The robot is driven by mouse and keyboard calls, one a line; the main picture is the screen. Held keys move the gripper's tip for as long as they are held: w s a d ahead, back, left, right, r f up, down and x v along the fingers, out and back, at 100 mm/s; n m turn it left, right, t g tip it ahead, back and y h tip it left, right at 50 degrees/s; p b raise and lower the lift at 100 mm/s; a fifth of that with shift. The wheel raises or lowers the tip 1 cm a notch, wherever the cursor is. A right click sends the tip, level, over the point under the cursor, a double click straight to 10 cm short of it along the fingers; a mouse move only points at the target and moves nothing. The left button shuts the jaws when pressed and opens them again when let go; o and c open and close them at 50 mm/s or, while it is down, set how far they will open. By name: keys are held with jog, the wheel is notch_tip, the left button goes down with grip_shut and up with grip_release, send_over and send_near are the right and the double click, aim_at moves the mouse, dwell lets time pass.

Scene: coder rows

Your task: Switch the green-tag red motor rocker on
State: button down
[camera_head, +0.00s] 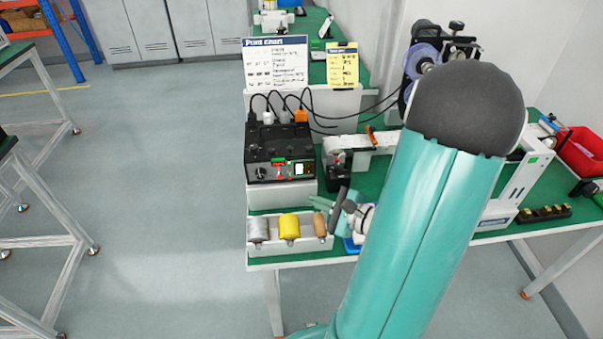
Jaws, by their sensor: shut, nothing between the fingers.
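A black control box (281,152) stands on the green-topped bench, with cables rising from its top. My gripper (326,204) is shut and empty, in front of and below the box to the right, beside the tray of spools. It appears apart from the box. My teal arm hides part of the bench.
A white tray (262,256) with grey, yellow and brown spools lies at the bench's front edge. A white-and-black device (340,160) stands right of the box. A print chart (275,64) and yellow note (343,66) stand behind. A red bin (582,152) is far right.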

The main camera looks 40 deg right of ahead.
aim_at(309, 169)
jog(key=shift+d+f, duration=0.15)
jog(key=shift+d, duration=0.15)
jog(key=shift+w+d+f, duration=0.25)
jog(key=shift+w+d, duration=0.55)
jog(key=shift+w, duration=0.4)
jog(key=shift+w+d+f, duration=0.2)
jog(key=shift+w+d, duration=0.65)
jog(key=shift+w, duration=0.3)
jog(key=shift+w+d+f, duration=0.25)
jog(key=shift+w+d, duration=0.55)
jog(key=shift+w, duration=0.4)
jog(key=shift+w+d+f, duration=0.1)
jog(key=shift+w+d, duration=0.1)
jog(key=shift+w, duration=0.15)
jog(key=shift+w+d, duration=0.2)
jog(key=shift+w, duration=0.05)
dwell(0.5)
jog(key=shift+s+a, duration=0.45)
jog(key=shift+s, duration=0.15)
